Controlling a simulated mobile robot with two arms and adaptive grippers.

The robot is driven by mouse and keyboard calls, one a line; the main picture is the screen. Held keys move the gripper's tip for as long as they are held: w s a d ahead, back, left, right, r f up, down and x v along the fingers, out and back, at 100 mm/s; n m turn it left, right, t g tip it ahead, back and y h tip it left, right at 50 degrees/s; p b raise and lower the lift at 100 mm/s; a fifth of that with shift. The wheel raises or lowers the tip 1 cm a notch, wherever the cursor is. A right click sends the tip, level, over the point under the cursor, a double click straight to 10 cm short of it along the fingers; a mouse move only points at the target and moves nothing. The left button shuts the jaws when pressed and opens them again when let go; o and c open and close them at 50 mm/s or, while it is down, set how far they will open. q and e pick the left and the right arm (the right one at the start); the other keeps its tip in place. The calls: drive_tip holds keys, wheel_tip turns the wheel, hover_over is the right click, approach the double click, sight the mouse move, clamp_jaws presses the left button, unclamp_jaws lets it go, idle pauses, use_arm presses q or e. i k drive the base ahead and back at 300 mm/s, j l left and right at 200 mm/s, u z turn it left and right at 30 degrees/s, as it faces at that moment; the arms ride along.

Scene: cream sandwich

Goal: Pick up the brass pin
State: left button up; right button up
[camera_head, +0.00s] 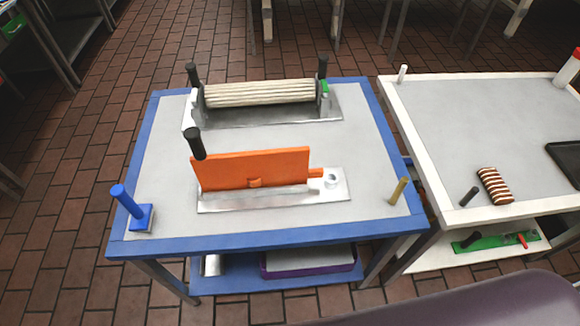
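The brass pin (398,190) stands a little tilted near the front right corner of the blue-edged table (262,243). It is a thin yellowish rod with nothing touching its sides. Neither of my grippers shows in the head view.
An orange plate (250,169) with a black handle (195,143) stands on a metal base left of the pin. A ribbed roller device (260,93) is behind it. A blue stamp-like tool (131,205) stands front left. A white-edged table (480,120) adjoins at right, holding a dark peg (468,196) and striped piece (494,185).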

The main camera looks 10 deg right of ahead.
sight(404, 180)
drive_tip(key=k+l+z, duration=0.1)
drive_tip(key=z, duration=1)
